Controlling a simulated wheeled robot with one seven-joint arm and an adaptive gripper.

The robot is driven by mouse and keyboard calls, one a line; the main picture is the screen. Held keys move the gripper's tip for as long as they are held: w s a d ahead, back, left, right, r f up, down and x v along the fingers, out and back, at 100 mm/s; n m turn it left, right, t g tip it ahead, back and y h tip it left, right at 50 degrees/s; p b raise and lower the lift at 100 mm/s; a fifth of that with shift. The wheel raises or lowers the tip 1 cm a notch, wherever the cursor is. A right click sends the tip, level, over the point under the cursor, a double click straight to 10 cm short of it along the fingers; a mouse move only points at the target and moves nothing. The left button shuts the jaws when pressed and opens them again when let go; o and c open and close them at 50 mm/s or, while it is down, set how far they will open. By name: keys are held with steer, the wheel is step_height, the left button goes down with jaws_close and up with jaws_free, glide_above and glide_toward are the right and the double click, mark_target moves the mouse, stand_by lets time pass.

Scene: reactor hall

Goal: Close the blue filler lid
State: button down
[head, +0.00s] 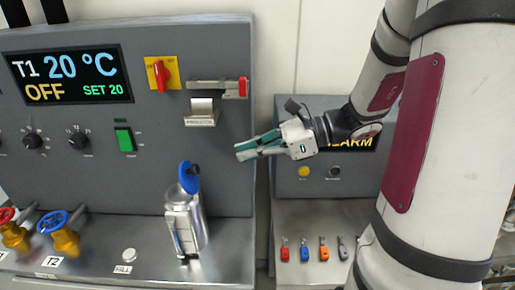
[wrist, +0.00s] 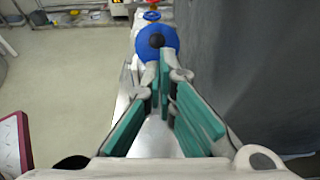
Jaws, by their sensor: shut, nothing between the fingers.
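The blue filler lid (head: 189,177) stands raised, tilted up on top of the metal filler vessel (head: 203,225) on the steel counter. In the wrist view the blue lid (wrist: 157,42) shows as a round disc with a dark centre, straight ahead of the fingertips. My gripper (head: 238,152) is shut and empty, with green finger pads. It is above and to the right of the lid in the head view, apart from it by the look of it. In the wrist view my gripper (wrist: 163,70) hides most of the vessel below the lid.
A grey control panel (head: 215,150) stands behind the vessel, with a red-handled latch (head: 243,87). A blue valve wheel (head: 53,222) and a red valve wheel (head: 7,216) are at left. The counter (head: 130,230) left of the vessel is mostly clear.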

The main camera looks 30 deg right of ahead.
mark_target(198, 166)
steer(key=x, duration=0.9)
steer(key=shift+w+a+r+g+h+p, duration=0.1)
steer(key=shift+a+r+g+h+p, duration=0.4)
steer(key=shift+p, duration=0.4)
steer(key=shift+w+a+g+h+p, duration=0.3)
steer(key=shift+a+h+p, duration=0.15)
steer(key=shift+p, duration=0.2)
steer(key=shift+w+a+h, duration=0.15)
steer(key=shift+a+h, duration=0.05)
steer(key=shift+h, duration=0.05)
steer(key=shift+w+a, duration=0.3)
steer(key=shift+w, duration=0.1)
steer(key=shift+s+d+f+p, duration=0.35)
steer(key=shift+s+d+f, duration=0.05)
steer(key=shift+d, duration=0.2)
